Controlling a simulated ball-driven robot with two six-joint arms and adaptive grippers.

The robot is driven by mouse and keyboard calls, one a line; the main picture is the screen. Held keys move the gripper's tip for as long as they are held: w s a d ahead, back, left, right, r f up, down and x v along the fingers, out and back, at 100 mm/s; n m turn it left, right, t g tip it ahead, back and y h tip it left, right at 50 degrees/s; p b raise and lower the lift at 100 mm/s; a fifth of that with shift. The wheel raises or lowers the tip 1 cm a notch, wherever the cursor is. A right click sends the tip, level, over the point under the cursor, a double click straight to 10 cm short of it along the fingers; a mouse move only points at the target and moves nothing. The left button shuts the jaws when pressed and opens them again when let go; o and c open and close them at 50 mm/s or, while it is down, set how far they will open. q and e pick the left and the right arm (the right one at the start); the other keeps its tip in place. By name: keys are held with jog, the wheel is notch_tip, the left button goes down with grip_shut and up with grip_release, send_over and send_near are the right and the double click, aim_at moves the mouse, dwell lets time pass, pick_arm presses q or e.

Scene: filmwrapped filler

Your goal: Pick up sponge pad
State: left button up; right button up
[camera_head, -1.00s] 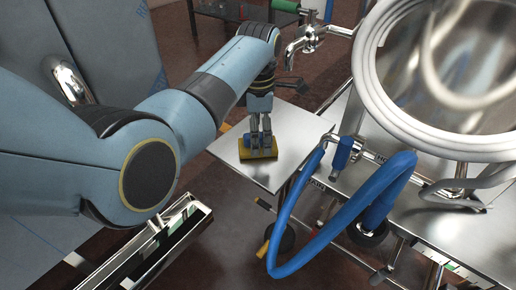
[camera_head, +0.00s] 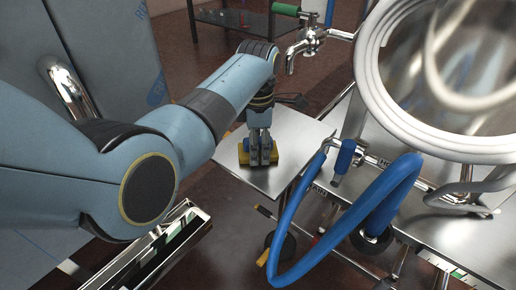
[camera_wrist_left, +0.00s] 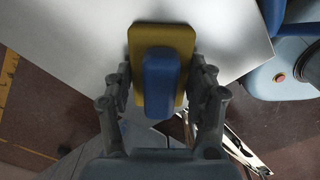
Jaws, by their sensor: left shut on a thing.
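The sponge pad (camera_head: 243,159) is a yellow slab with a blue grip on top. It lies on a grey metal plate (camera_head: 301,132) in the head view, partly hidden by my fingers. The wrist view shows its yellow face (camera_wrist_left: 161,36) and the blue grip in the middle. My left gripper (camera_head: 263,160) points down over it and is shut on it. In the wrist view the fingers of the left gripper (camera_wrist_left: 162,92) stand on either side of the pad. Exact finger contact is hard to see. My right gripper is not in view.
A blue hose (camera_head: 345,225) loops at the right beside the plate. A steel vessel with a pale rim (camera_head: 375,125) stands on a metal bench (camera_head: 470,238). A chrome tap (camera_head: 309,43) is behind the plate. A wrapped panel (camera_head: 105,50) stands at the left.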

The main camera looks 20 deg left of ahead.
pick_arm(q)
jog(key=shift+r, duration=0.1)
jog(key=shift+c, duration=0.4)
